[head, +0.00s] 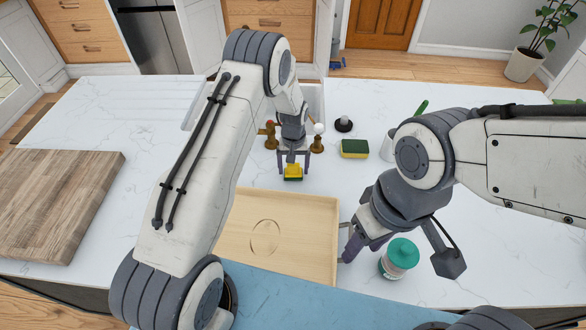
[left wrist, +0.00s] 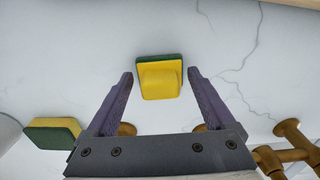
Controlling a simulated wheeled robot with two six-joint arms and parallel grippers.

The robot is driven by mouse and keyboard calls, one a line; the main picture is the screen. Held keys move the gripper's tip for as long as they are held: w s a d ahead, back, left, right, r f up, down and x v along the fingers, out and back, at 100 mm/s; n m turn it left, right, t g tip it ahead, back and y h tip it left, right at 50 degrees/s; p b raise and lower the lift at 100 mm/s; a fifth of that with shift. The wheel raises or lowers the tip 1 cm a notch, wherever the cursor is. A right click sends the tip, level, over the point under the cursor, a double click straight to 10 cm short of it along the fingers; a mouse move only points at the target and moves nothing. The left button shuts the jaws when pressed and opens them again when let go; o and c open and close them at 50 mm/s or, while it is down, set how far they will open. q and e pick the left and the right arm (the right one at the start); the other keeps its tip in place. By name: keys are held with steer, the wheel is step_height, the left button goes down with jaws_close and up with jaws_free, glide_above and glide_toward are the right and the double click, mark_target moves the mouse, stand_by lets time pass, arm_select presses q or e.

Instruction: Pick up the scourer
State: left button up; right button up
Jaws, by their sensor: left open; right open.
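In the left wrist view the scourer (left wrist: 160,78) lies between the two fingertips, with clear gaps on both sides. I cannot tell its exact height under the fingers. My right gripper (head: 398,266) is open near the front right, with a teal-capped white bottle (head: 402,252) showing between its fingers; contact is unclear.
A flat green and yellow sponge (head: 354,149) lies to the right of the scourer. Brass taps (head: 317,144) stand close behind it by the sink. A wooden tray (head: 320,225) is in front, a wooden board (head: 60,200) at left. A black stopper-like item (head: 343,124) stands behind the sponge.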

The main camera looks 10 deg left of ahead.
arm_select(q)
jaws_close()
steer(key=shift+r, duration=0.1)
steer(key=shift+r+b, duration=0.5)
steer(key=shift+b, duration=0.05)
step_height(320, 180, up, 3)
steer(key=shift+f+b, duration=0.15)
steer(key=shift+b, duration=0.8)
steer(key=s+d+r+b, duration=0.1)
steer(key=d+r+b, duration=0.1)
steer(key=d, duration=0.3)
steer(key=s+d+r+b, duration=0.1)
steer(key=d+r+b, duration=0.1)
steer(key=d+r, duration=0.3)
steer(key=shift+d, duration=0.75)
steer(key=shift+w, duration=0.1)
